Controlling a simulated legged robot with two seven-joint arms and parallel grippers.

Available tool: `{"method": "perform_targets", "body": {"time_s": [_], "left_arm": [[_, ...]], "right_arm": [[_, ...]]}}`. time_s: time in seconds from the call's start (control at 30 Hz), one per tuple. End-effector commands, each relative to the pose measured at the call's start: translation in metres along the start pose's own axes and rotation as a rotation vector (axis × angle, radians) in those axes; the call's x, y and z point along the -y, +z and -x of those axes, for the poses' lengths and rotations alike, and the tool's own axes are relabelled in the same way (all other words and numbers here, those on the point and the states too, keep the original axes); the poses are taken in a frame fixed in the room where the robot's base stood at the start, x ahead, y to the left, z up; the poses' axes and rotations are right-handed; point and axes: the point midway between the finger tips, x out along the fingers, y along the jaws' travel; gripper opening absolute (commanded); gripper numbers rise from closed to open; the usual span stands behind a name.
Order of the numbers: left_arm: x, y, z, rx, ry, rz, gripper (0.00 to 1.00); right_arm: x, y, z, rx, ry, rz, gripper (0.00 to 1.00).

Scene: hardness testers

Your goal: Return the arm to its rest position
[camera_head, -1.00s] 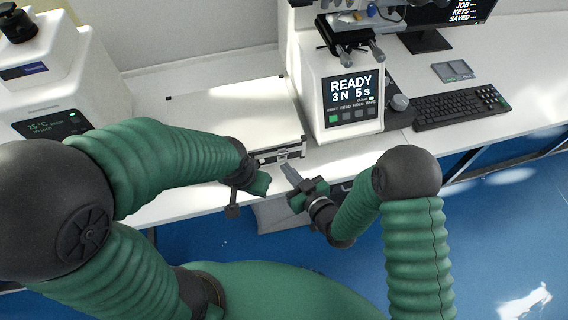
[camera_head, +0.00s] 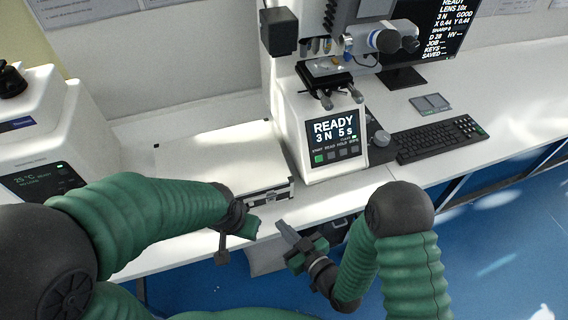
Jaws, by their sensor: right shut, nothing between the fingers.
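My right gripper (camera_head: 287,232) is shut and empty, with its fingers together. It is in front of the bench's front edge, below the tester and to the right of the flat white case. My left gripper (camera_head: 238,240) is near the front edge of the bench, in front of the case. Its fingers are partly hidden by its own wrist, and I cannot tell whether they are apart. The hardness tester (camera_head: 290,115) stands upright on the bench. Its screen (camera_head: 334,130) reads READY, 3 N, 5 s. A small sample sits on its stage (camera_head: 328,70).
The flat white case (camera_head: 215,155) lies left of the tester. A white machine (camera_head: 50,125) stands at the far left. A keyboard (camera_head: 440,138), a small grey tray (camera_head: 430,103) and a monitor (camera_head: 432,38) are on the right. The blue floor (camera_head: 500,240) at right is clear.

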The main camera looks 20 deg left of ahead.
Motion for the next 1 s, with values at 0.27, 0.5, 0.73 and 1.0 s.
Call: {"method": "perform_targets", "body": {"time_s": [0.27, 0.5, 0.73, 1.0], "left_arm": [[0.0, 0.0, 0.0, 0.0, 0.0, 0.0, 0.0], [0.0, 0.0, 0.0, 0.0, 0.0, 0.0, 0.0], [0.0, 0.0, 0.0, 0.0, 0.0, 0.0, 0.0], [0.0, 0.0, 0.0, 0.0, 0.0, 0.0, 0.0]], "right_arm": [[-0.055, -0.001, 0.011, 0.179, 0.106, 0.012, 0.0], [-0.168, 0.005, 0.144, 0.688, 0.467, -0.221, 0.0], [-0.152, 0.0, 0.271, 0.972, 0.65, -0.591, 0.0], [-0.139, -0.001, 0.29, 1.021, 0.664, -0.67, 0.0]]}}
